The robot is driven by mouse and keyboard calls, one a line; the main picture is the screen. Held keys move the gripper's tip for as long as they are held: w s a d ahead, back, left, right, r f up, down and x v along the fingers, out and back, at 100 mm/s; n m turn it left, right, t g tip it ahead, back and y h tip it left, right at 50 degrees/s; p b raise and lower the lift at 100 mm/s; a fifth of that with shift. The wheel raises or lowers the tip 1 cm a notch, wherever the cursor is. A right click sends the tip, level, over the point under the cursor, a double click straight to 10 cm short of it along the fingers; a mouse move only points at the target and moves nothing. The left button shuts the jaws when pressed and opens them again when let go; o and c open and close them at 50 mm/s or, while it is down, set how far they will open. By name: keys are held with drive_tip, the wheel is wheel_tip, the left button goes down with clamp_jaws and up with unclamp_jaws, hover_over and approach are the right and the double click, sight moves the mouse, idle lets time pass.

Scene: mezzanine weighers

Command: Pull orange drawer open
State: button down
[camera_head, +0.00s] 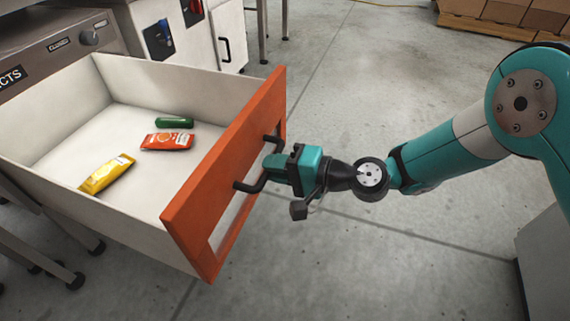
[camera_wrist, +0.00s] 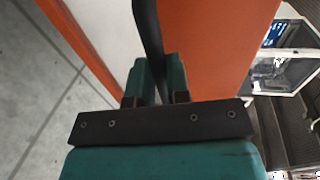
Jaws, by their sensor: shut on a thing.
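The orange drawer (camera_head: 186,215) stands well out from its cabinet in the head view, with its white inside showing. Its black bar handle (camera_head: 249,187) is on the orange front. My gripper (camera_head: 270,167) is shut on the handle from the front side. In the wrist view the dark handle bar (camera_wrist: 148,35) runs between the two teal fingers (camera_wrist: 158,80), with the orange front (camera_wrist: 215,45) behind it. The part of the handle between the fingers is partly hidden by my gripper in the head view.
Inside the drawer lie a yellow packet (camera_head: 106,173), a red-orange packet (camera_head: 167,141) and a green item (camera_head: 174,122). A white cabinet (camera_head: 228,35) stands behind the drawer. Boxes on a pallet (camera_head: 500,14) are at the far right. The concrete floor between is clear.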

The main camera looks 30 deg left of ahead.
drive_tip(key=shift+s+d+f, duration=0.1)
drive_tip(key=shift+s+f, duration=0.1)
drive_tip(key=shift+f, duration=0.25)
drive_tip(key=c, duration=1.2)
unclamp_jaws()
drive_tip(key=shift+o, duration=0.5)
drive_tip(key=shift+w+r, duration=0.1)
drive_tip(key=shift+w, duration=0.05)
drive_tip(key=shift+w+r, duration=0.1)
drive_tip(key=shift+r, duration=0.05)
drive_tip(key=p+v, duration=0.5)
drive_tip(key=v, duration=1.2)
drive_tip(key=shift+d+p, duration=0.15)
drive_tip(key=shift+p, duration=0.2)
